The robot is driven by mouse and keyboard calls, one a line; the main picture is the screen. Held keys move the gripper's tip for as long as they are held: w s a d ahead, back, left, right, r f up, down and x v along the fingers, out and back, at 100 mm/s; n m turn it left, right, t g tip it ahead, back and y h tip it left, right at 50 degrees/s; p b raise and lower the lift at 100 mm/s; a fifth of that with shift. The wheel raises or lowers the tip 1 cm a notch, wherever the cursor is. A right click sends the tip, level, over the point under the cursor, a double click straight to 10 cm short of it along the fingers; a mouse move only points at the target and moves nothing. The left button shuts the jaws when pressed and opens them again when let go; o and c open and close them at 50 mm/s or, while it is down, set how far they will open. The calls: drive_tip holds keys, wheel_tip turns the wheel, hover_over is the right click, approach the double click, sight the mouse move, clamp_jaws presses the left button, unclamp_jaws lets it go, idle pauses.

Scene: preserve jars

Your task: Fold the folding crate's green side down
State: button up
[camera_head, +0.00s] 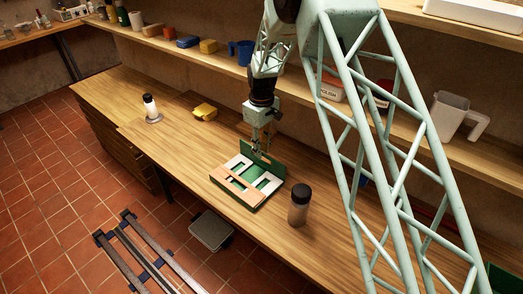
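The folding crate (252,202) lies on the wooden bench near the middle of the view. Its green side (272,163) stands up at the crate's far edge. An orange side (237,190) lies flat across the crate, and pale slatted panels lie low around it. My gripper (261,148) points down right at the green side's top edge, left of its middle. It overlaps the green side in view; I cannot tell whether they touch. The fingers are too small to show whether they are open or shut.
A dark-lidded jar (299,205) stands on the bench just right of the crate. Another jar (150,106) and a yellow object (204,112) are farther left. The bench left of the crate is clear.

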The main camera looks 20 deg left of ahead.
drive_tip(key=shift+f, duration=0.2)
drive_tip(key=shift+c, duration=0.4)
clamp_jaws()
